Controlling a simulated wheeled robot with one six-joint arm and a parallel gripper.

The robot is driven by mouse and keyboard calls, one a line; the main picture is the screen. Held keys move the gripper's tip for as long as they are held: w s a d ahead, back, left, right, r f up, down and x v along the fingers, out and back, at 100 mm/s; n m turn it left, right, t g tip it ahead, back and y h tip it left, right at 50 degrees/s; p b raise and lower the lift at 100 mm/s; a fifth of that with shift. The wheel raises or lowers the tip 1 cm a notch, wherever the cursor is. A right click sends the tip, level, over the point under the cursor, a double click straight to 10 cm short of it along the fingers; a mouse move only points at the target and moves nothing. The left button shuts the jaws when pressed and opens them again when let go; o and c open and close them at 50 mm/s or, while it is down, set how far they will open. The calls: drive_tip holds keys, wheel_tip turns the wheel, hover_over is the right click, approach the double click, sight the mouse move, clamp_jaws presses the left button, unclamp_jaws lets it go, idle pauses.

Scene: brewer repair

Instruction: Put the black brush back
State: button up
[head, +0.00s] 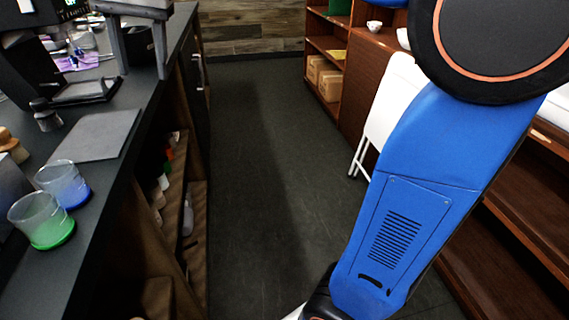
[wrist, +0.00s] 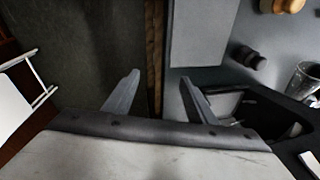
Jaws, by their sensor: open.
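I cannot pick out the black brush with certainty in either view. My gripper (wrist: 159,77) is open, with its two fingers apart and nothing between them. In the wrist view it is above the edge of the dark counter (wrist: 215,85), with the floor on the left.
The counter (head: 104,188) runs along the left, carrying a grey mat (head: 98,135), a green-based glass (head: 42,222) and a blue-based glass (head: 64,184). Open shelves beneath hold small items. A folded white chair (head: 388,108) leans at right. The dark aisle floor (head: 255,150) is clear.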

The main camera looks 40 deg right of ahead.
drive_tip(key=s+d+f+n, duration=0.2)
drive_tip(key=s+d+f, duration=0.4)
drive_tip(key=s+f, duration=0.2)
drive_tip(key=s+d+f+n+t, duration=0.1)
drive_tip(key=s+d+f+n, duration=0.1)
drive_tip(key=s+d+f, duration=0.4)
drive_tip(key=s+d+f+n+t+h, duration=0.1)
drive_tip(key=s+d+f+n, duration=0.1)
drive_tip(key=s+d+f, duration=0.4)
drive_tip(key=s+f, duration=0.4)
drive_tip(key=f, duration=0.3)
drive_tip(key=shift+s+d+f, duration=0.15)
drive_tip(key=shift+d+f, duration=0.1)
drive_tip(key=shift+f, duration=0.1)
